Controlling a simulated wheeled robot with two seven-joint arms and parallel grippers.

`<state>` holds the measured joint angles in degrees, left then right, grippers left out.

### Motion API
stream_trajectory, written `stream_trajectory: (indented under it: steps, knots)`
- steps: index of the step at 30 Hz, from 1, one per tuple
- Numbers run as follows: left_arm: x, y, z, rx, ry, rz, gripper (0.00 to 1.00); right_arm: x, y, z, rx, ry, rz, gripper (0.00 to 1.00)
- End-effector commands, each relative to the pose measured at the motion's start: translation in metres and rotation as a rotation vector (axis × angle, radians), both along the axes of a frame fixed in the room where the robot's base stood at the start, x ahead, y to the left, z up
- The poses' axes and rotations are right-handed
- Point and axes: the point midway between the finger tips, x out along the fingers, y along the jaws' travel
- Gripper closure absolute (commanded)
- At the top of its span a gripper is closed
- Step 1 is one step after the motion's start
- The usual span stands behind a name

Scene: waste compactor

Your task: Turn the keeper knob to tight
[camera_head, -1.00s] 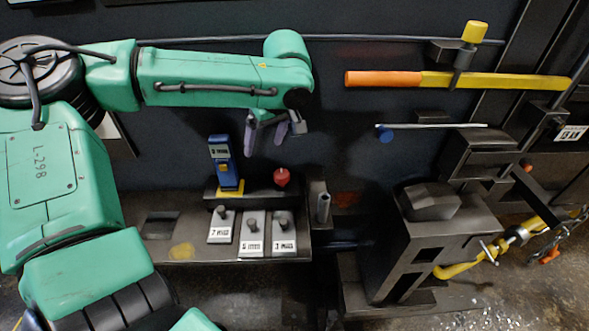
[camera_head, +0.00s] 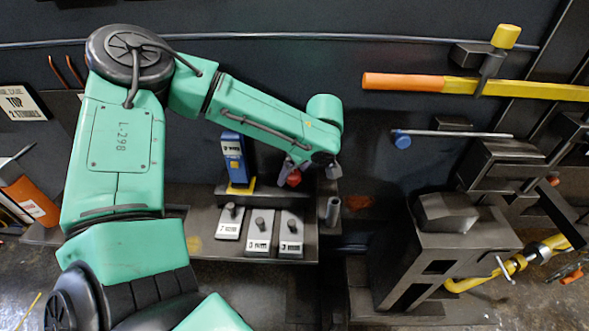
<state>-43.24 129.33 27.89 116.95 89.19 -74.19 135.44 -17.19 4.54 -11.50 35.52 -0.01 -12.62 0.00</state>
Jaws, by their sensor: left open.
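A small red knob (camera_head: 294,179) sits on the dark shelf at the centre; no label names it as the keeper knob. My left gripper (camera_head: 308,171) reaches down from the upper left, with its open fingers at the red knob and partly covering it. One finger overlaps the knob's left side and the other shows to its right. I cannot tell whether either touches it. The knob's marking is not readable. My right gripper is not in view.
A blue upright device (camera_head: 234,158) on a yellow foot stands left of the knob. Several small labelled plates with dark knobs lie in front, including the middle plate (camera_head: 259,240). A grey cylinder (camera_head: 333,211) stands at right. An orange-yellow bar (camera_head: 440,84) hangs at upper right.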

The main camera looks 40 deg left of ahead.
Motion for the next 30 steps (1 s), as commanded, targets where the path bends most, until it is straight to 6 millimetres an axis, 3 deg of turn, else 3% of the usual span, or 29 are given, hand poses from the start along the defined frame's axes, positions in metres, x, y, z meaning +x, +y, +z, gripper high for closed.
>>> stream_trajectory:
  steps: [6, 8, 13, 23, 30]
  knots:
    - [0.0002, 0.0006, -0.0012, 0.000, -0.001, 0.000, 0.16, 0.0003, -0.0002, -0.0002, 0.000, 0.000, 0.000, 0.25]
    - [0.0003, 0.0005, -0.0011, 0.000, -0.001, 0.000, 0.35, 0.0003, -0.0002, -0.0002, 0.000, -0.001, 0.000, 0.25]
    - [0.0004, 0.0004, -0.0008, 0.000, -0.001, 0.000, 1.00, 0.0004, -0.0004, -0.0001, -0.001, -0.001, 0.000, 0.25]
    - [0.0006, 0.0004, -0.0007, 0.000, -0.003, -0.035, 1.00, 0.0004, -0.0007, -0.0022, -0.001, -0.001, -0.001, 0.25]
    - [-0.0002, 0.0000, -0.0014, -0.002, -0.003, -0.156, 1.00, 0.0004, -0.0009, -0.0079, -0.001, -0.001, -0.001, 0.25]
